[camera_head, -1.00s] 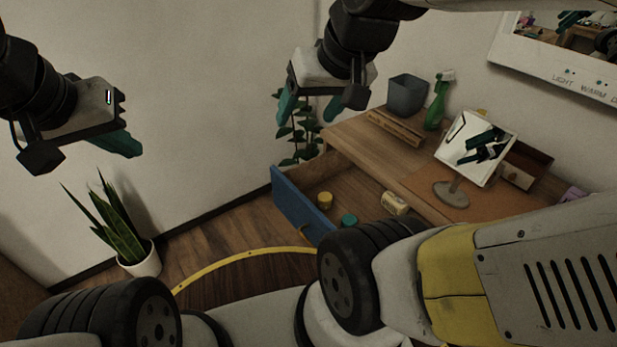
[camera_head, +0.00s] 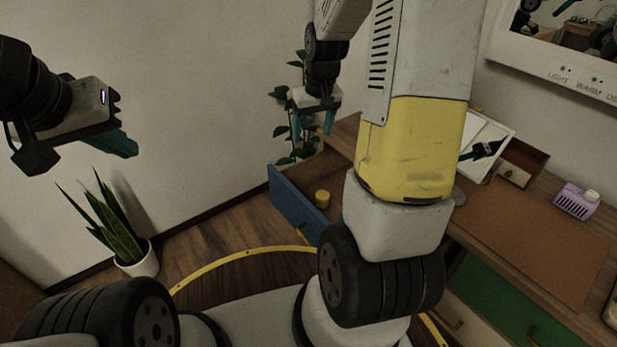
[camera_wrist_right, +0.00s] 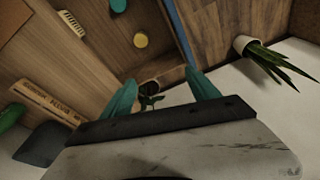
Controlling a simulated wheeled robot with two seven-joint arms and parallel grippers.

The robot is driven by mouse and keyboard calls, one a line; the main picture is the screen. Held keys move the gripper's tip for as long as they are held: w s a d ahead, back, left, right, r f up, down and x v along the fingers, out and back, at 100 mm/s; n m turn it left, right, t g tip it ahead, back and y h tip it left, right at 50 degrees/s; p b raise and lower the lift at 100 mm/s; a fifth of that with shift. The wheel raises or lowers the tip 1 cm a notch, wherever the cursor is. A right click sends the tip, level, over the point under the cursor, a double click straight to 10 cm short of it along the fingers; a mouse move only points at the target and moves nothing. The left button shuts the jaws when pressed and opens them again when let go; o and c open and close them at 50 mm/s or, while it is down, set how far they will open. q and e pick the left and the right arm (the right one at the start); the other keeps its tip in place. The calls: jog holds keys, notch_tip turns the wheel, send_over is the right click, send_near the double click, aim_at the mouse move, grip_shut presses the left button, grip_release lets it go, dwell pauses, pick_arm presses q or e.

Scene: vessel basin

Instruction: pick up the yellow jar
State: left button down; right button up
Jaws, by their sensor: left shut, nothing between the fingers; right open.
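The yellow jar (camera_head: 322,198) is a small round container inside the open blue-fronted drawer (camera_head: 290,198). It also shows in the right wrist view (camera_wrist_right: 140,40), near the top and a little left of my fingertips. My right gripper (camera_head: 313,124) is open and empty with its teal fingers pointing down, above and apart from the drawer; it also shows in the right wrist view (camera_wrist_right: 160,82). My left gripper (camera_head: 124,146) is shut and empty, at the far left in front of the wall.
A potted plant (camera_head: 140,262) stands on the floor at left. My right arm hides part of the desk.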

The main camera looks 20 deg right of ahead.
jog(key=w+d+f+g, duration=0.1)
jog(key=d+f, duration=0.1)
jog(key=f, duration=0.5)
jog(key=w+d+f+g, duration=0.1)
jog(key=w+d+f, duration=0.1)
jog(key=f, duration=0.5)
send_over(323, 195)
jog(key=shift+n+g, duration=0.3)
jog(key=shift+n, duration=0.1)
notch_tip(323, 195, down, 9)
jog(key=shift+d+r, duration=0.1)
jog(key=shift+r, duration=0.1)
notch_tip(323, 195, down, 8)
jog(key=shift+r, duration=0.15)
jog(key=shift+w, duration=0.1)
grip_shut()
